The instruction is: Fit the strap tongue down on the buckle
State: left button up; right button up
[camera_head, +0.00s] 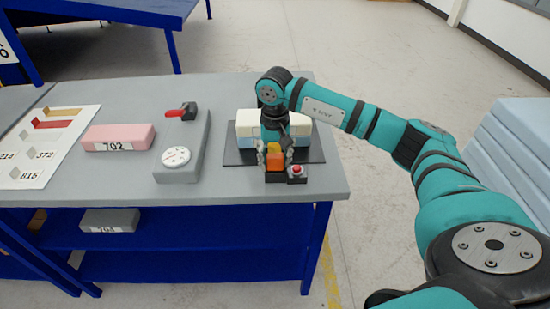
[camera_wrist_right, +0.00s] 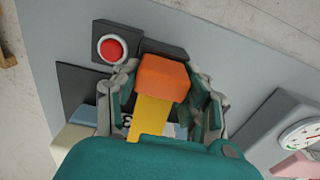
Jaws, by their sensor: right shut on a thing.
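The strap tongue is an orange block (camera_head: 275,160) on the end of a yellow strap; the tongue (camera_wrist_right: 163,78) and yellow strap (camera_wrist_right: 150,119) also show in the right wrist view. My right gripper (camera_head: 274,154) points down and is shut on the orange tongue, with one finger on each side of it (camera_wrist_right: 163,90). The dark buckle block (camera_head: 273,177) is at the tongue's lower end, and it shows just beyond the tongue in the wrist view (camera_wrist_right: 164,48). I cannot tell whether tongue and buckle touch. My left gripper is out of view.
A red button (camera_head: 297,170) sits on a dark box right of the buckle. Cream and blue foam blocks (camera_head: 247,125) stand behind on a dark mat (camera_head: 234,157). A grey gauge unit with a red lever (camera_head: 181,112) and a pink block (camera_head: 118,136) stand to the left.

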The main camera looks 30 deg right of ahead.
aim_at(275, 154)
jog(key=shift+f, duration=0.1)
jog(key=o, duration=1.2)
jog(key=shift+o, duration=0.2)
jog(key=shift+r+p, duration=2.8)
jog(key=shift+r, duration=2.2)
